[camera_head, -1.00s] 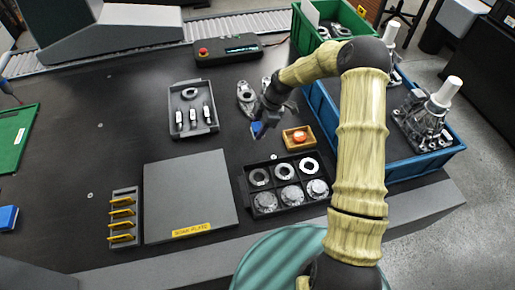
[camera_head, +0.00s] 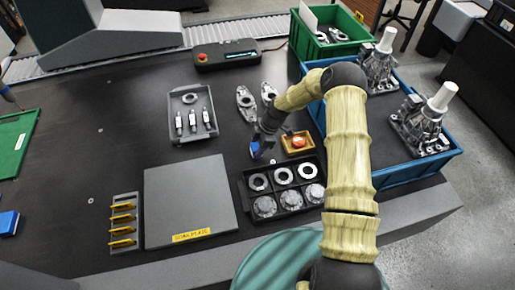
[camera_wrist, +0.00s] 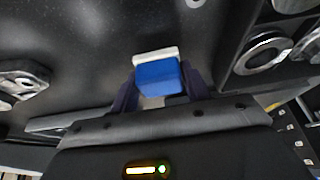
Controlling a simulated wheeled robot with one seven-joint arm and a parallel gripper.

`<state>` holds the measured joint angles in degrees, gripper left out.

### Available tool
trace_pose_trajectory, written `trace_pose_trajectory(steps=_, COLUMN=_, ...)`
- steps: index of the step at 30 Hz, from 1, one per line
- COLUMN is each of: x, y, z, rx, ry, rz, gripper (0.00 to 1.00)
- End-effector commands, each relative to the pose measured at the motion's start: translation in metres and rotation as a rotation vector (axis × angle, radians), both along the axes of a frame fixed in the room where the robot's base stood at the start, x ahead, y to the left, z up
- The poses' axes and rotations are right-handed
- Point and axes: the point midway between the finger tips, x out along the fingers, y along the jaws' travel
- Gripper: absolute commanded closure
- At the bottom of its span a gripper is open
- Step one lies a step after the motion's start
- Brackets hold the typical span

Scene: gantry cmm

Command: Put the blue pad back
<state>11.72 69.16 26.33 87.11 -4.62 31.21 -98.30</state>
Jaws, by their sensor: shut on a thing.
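My gripper (camera_head: 258,148) is shut on the blue pad (camera_head: 255,150), above the dark table between the grey plate and the small wooden tray. In the wrist view the blue pad (camera_wrist: 158,77) sits between the two fingers, with a pale layer along its far edge. The fingers partly hide its sides. Its exact height above the table cannot be told. Another blue block (camera_head: 8,223) lies at the far left edge of the table.
A black compartment tray (camera_head: 243,195) with rings and round parts stands close in front of my gripper. A wooden tray (camera_head: 285,149) with an orange item is just right. The grey plate (camera_head: 190,195) lies left; two metal parts (camera_head: 246,103) lie behind. Bare table extends left.

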Motion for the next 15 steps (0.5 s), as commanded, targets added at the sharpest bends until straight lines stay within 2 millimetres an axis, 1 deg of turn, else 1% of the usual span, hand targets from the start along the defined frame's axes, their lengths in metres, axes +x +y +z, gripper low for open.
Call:
trace_pose_trajectory(steps=1, x=0.000, y=-0.001, z=-0.007, rx=0.000, ry=0.002, rz=-0.004, gripper=0.75)
trace_pose_trajectory(steps=3, x=0.001, y=-0.003, z=-0.013, rx=-0.001, ry=0.000, rz=-0.005, gripper=0.75)
trace_pose_trajectory(steps=14, x=0.001, y=-0.003, z=-0.018, rx=-0.001, ry=-0.001, rz=-0.006, gripper=0.75)
trace_pose_trajectory(steps=15, x=0.001, y=-0.003, z=-0.017, rx=-0.001, ry=-0.001, rz=-0.006, gripper=0.50)
